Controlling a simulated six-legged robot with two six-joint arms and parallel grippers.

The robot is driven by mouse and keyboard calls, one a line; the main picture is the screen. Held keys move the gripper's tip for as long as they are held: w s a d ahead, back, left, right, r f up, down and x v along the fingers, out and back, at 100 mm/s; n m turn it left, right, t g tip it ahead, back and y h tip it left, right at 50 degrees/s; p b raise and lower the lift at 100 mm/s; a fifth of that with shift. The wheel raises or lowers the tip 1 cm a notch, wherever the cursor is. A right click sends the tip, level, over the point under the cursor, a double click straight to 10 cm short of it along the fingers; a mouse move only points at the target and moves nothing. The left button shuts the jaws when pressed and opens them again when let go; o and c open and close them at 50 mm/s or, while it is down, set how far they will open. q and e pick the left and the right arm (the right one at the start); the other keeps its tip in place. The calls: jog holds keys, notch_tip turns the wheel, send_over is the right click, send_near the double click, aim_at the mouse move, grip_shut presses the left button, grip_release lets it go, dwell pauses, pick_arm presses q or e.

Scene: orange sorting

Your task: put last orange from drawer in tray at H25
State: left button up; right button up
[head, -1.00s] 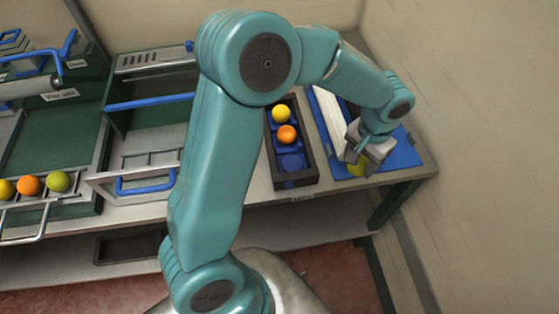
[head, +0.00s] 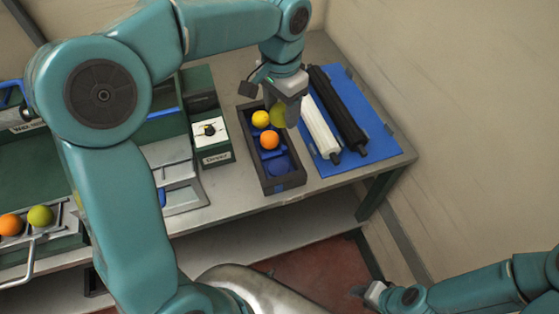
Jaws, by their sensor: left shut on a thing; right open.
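My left gripper (head: 283,100) points down over the right edge of the dark tray and is shut on a yellow-green fruit (head: 277,117). The fruit is partly hidden by the fingers. The tray (head: 297,180) has blue cups and holds a yellow fruit (head: 261,119) at the back and an orange (head: 270,140) in the middle. The front blue cup (head: 279,164) is empty. The open drawer at left shows an orange fruit (head: 10,224) and a yellow-green fruit (head: 40,216) on its rack. My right gripper (head: 372,293) is open and empty, low at the bottom right.
A blue mat (head: 376,122) with a white roller (head: 319,128) and a black roller (head: 338,110) lies right of the tray. A green box with a black knob (head: 210,130) stands left of the tray. My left arm hides much of the drawers. A wall bounds the right side.

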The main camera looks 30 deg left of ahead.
pick_arm(q)
jog(key=f, duration=1.4)
jog(key=shift+w+d, duration=0.1)
jog(key=shift+w, duration=0.1)
jog(key=f, duration=0.3)
jog(key=shift+s+f, duration=0.2)
jog(key=shift+f, duration=0.1)
jog(key=shift+w+f, duration=0.2)
jog(key=shift+f, duration=0.3)
jog(key=shift+s+r, duration=0.1)
